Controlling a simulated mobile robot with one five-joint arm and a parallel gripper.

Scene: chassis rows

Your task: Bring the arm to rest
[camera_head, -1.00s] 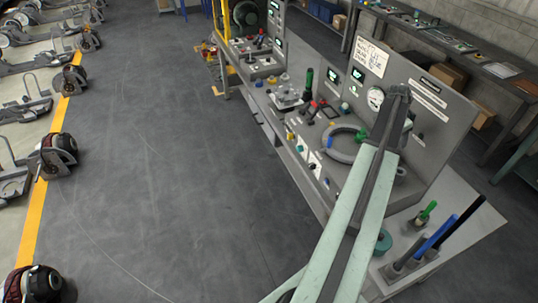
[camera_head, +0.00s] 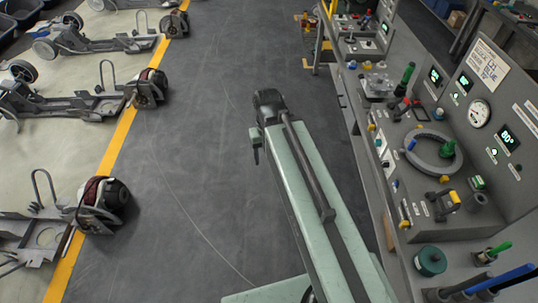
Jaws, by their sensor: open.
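My arm (camera_head: 315,200) reaches up from the bottom of the head view, a pale green link with a dark rod along its top. Its far end is a dark joint (camera_head: 268,100), seen over the open floor left of the workbench. I cannot make out gripper jaws anywhere; they seem hidden or out of the picture. I see nothing held at the visible end of the arm.
A grey workbench (camera_head: 405,222) with gauges, a ring (camera_head: 432,150), knobs and handles runs along the right. Wheeled chassis (camera_head: 95,100) stand in a row at left, beyond a yellow floor line (camera_head: 112,150). The dark floor (camera_head: 190,150) between is clear.

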